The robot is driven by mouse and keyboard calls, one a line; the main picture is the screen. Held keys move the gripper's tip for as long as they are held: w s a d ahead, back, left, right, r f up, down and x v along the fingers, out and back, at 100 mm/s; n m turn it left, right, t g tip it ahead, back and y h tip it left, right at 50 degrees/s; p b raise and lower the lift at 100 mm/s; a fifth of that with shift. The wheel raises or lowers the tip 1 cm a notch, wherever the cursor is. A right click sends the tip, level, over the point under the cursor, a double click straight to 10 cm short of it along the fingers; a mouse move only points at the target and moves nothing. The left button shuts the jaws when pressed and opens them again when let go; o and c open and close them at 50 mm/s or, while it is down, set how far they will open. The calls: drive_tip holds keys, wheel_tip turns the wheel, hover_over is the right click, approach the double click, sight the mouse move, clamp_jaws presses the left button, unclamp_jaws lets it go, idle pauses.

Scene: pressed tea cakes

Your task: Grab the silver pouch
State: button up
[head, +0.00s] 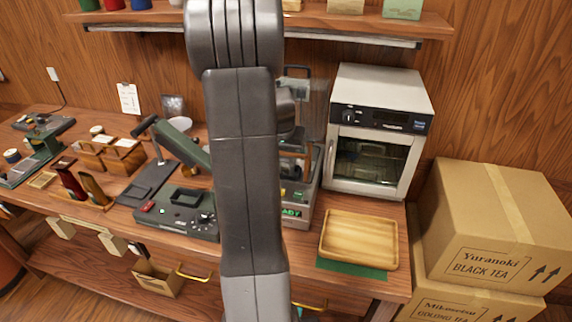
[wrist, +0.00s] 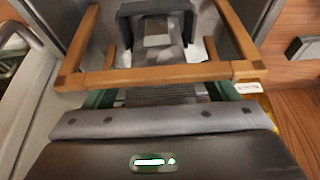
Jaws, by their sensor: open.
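A small silver-grey packet (head: 173,107) stands against the back wall in the head view, left of my arm. It looks like the silver pouch, but it is too small to be sure. My arm crosses the middle of the head view and hides what lies behind it. My gripper (wrist: 162,95) shows in the wrist view as a dark body with a small lit indicator and a grey bolted bar. It is open, and nothing shows held in it. A wooden frame and a dark bracket around grey metal lie beyond it. No pouch can be made out in the wrist view.
A white oven (head: 380,125) stands on the counter right of my arm. A wooden tray (head: 358,240) lies before it on a green mat. A green-black device (head: 178,212) and wooden holders (head: 108,153) crowd the left side. Cardboard boxes (head: 500,225) stand far right; a shelf (head: 330,22) hangs above.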

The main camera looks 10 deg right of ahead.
drive_tip(key=c, duration=1.4)
